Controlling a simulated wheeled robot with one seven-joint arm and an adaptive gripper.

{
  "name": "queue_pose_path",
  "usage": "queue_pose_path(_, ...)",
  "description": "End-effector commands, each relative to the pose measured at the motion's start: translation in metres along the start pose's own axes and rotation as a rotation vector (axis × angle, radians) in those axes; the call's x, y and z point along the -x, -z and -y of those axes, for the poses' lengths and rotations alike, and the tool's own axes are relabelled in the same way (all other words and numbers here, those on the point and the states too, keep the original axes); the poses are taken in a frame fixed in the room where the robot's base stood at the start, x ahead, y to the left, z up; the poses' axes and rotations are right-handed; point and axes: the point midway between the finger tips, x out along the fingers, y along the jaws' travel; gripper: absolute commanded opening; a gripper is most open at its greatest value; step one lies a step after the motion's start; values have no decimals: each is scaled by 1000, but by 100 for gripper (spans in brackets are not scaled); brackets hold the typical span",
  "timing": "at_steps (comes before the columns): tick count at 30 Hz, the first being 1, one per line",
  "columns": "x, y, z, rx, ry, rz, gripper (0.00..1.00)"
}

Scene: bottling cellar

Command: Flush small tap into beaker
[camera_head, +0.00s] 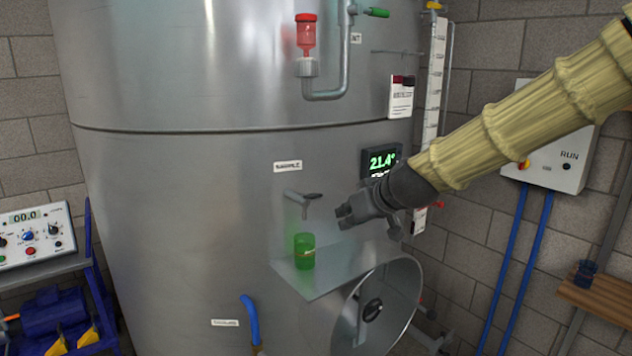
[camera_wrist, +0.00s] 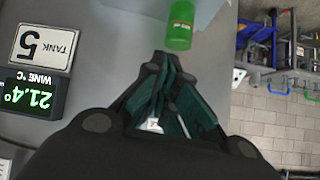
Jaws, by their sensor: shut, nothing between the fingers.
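The small tap (camera_head: 303,200) sticks out of the steel tank (camera_head: 180,210) below a small label, with a dark lever on top. The green beaker (camera_head: 304,252) stands upright on a metal shelf (camera_head: 330,270) under the tap's spout. The beaker also shows at the top of the wrist view (camera_wrist: 180,26). My gripper (camera_head: 345,217) is to the right of the tap and beaker, at about the tap's height in the picture, touching neither. Its fingers (camera_wrist: 160,65) are shut and empty. I cannot tell whether liquid flows from the tap.
A round manway door (camera_head: 390,305) sits below the shelf. A temperature display (camera_head: 381,161) is on the tank behind my gripper. A red-capped fitting (camera_head: 306,38) is higher up. A control box (camera_head: 35,235) stands left, and a wooden shelf with a dark blue cup (camera_head: 586,273) stands right.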

Motion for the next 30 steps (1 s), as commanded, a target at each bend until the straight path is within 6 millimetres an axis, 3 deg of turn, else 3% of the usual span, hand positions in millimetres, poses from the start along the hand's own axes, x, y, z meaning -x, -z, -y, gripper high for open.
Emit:
queue_pose_path(1, 20, 29, 6, 21, 11, -39, 0)
queue_pose_path(3, 42, 59, 14, 53, 27, -80, 0)
queue_pose_path(9, 85, 109, 32, 113, 57, -153, 0)
queue_pose_path(16, 95, 120, 37, 129, 65, -170, 0)
queue_pose_path(30, 85, 122, 37, 127, 65, -167, 0)
